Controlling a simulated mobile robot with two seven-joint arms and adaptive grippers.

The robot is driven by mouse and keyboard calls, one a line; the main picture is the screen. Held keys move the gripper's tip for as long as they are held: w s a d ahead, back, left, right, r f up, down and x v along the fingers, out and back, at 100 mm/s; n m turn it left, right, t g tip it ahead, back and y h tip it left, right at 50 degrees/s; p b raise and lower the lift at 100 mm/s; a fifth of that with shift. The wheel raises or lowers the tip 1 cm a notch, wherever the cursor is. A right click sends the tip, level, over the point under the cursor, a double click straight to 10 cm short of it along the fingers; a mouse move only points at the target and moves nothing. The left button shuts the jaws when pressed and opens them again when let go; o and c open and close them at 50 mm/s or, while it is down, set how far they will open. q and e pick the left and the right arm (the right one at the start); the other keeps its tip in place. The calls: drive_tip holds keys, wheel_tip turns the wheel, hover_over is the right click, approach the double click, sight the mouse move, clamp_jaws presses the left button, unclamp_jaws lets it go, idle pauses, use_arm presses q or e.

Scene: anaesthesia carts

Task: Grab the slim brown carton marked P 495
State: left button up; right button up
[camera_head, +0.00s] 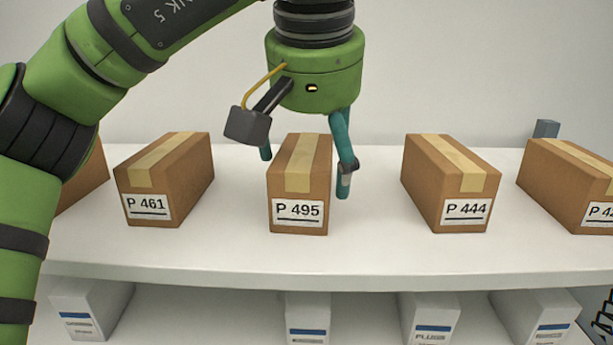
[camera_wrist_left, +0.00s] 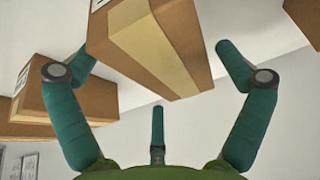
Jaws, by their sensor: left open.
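The slim brown carton marked P 495 (camera_head: 298,212) stands on the upper white shelf with tan tape along its top. My left gripper (camera_head: 305,170) is above it, pointing down. One finger is at the carton's right side and another shows at its left, behind; I cannot tell whether they touch it. In the left wrist view the gripper (camera_wrist_left: 155,90) is open, and a taped carton (camera_wrist_left: 150,45), apparently P 495, lies between and beyond the fingers. My right gripper is not in view.
Carton P 461 (camera_head: 160,185) stands to the left and carton P 444 (camera_head: 440,190) to the right, with gaps between. Carton P 42-something (camera_head: 565,180) is at the far right. White boxes (camera_head: 307,310) stand on the shelf below. The upper shelf's front edge (camera_head: 330,275) is clear.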

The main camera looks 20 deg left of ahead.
use_arm(q)
drive_tip(key=shift+x, duration=1.6)
drive_tip(key=shift+d, duration=0.1)
drive_tip(key=shift+f, duration=0.15)
drive_tip(key=shift+c, duration=0.4)
drive_tip(key=c, duration=1)
